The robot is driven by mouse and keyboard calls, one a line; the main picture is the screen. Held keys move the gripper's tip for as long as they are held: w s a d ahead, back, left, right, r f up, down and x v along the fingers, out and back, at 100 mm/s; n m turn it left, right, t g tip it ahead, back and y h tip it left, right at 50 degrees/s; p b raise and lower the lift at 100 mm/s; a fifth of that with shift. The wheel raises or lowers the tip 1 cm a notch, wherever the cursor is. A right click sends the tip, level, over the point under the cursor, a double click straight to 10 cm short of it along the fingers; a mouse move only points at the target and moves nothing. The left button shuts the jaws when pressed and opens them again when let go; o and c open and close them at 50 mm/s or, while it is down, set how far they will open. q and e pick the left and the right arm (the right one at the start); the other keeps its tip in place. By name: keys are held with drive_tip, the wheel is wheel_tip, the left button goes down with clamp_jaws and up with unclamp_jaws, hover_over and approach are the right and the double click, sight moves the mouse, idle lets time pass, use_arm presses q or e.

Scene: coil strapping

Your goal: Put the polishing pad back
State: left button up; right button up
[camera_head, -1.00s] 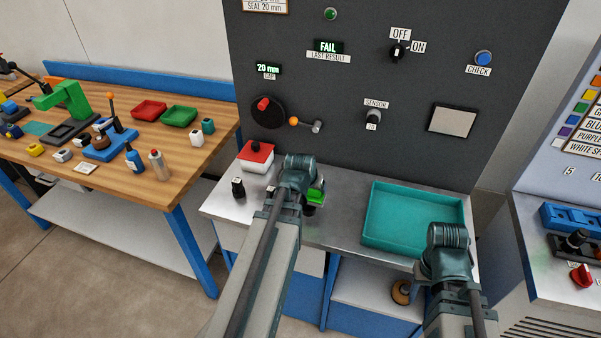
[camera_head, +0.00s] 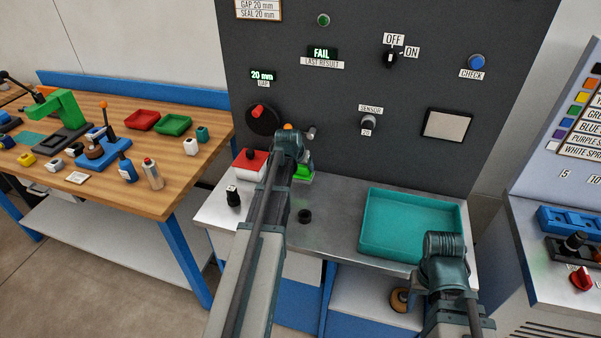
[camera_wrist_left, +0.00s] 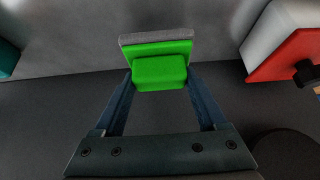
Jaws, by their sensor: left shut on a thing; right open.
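The polishing pad is a bright green block with a grey layer. It shows in the left wrist view (camera_wrist_left: 160,72) and partly in the head view (camera_head: 303,174), behind my left wrist. My left gripper (camera_wrist_left: 160,84) is shut on the green part, one finger on each side. In the head view the pad is at the back of the metal bench, below the grey panel; I cannot tell whether it touches anything. My right gripper (camera_head: 444,272) is at the bench's front edge by the teal tray, open, its fingers hidden.
A red-topped white box (camera_head: 249,163) and a small black item (camera_head: 233,196) stand left of my left arm. A black round piece (camera_head: 304,215) sits on the bench right of it. The teal tray (camera_head: 366,228) looks empty. Panel knobs stick out above.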

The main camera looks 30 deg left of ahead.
sight(301, 172)
use_arm(q)
drive_tip(key=f+b, duration=0.3)
drive_tip(key=shift+w+a, duration=0.35)
drive_tip(key=shift+w, duration=0.05)
drive_tip(key=shift+f+b, duration=0.3)
drive_tip(key=shift+f, duration=0.05)
drive_tip(key=shift+f, duration=0.1)
drive_tip(key=o, duration=1.1)
